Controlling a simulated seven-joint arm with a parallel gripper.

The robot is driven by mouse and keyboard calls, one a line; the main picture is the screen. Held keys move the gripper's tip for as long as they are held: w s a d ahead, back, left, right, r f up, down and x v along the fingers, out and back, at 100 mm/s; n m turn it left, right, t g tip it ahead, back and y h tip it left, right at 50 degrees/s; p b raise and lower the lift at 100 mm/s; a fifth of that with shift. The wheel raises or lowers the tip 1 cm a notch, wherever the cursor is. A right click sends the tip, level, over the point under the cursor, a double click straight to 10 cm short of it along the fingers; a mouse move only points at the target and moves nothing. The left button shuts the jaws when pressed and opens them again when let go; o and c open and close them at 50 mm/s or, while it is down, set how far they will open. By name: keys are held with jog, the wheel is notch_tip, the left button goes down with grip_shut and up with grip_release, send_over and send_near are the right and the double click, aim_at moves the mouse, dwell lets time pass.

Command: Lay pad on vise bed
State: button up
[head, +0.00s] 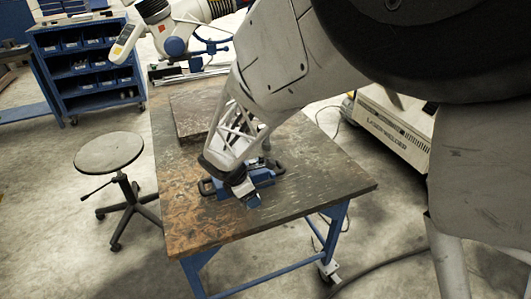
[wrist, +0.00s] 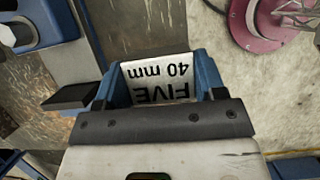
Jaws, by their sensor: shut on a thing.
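My gripper (head: 249,198) is low over the front part of the wooden table, at the near side of the blue vise (head: 262,176). In the wrist view my gripper (wrist: 158,85) is shut, with its blue fingers on either side of a white pad (wrist: 160,78) marked "FIVE 40 mm". The pad cannot be made out in the head view. My arm and gripper hide part of the vise and its bed, so I cannot tell whether the pad touches the bed.
The vise stands on the worn table (head: 310,190), with bare tabletop at right and front. A raised dark plate (head: 195,110) lies behind. A round stool (head: 109,152) stands left of the table. A reddish round base (wrist: 265,20) shows in the wrist view.

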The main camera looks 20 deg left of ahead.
jog(key=shift+w+a, duration=0.1)
jog(key=w+a, duration=0.3)
jog(key=w+a+f, duration=0.1)
jog(key=w+a, duration=0.2)
jog(key=w, duration=0.1)
jog(key=w+a, duration=0.4)
jog(key=shift+f, duration=0.15)
dwell(0.3)
jog(key=shift+a, duration=0.1)
jog(key=shift+w+a, duration=0.25)
jog(key=shift+w, duration=0.05)
jog(key=shift+f, duration=1.8)
jog(key=shift+f, duration=0.1)
jog(key=o, duration=1.6)
jog(key=shift+f, duration=0.1)
jog(key=shift+o, duration=0.2)
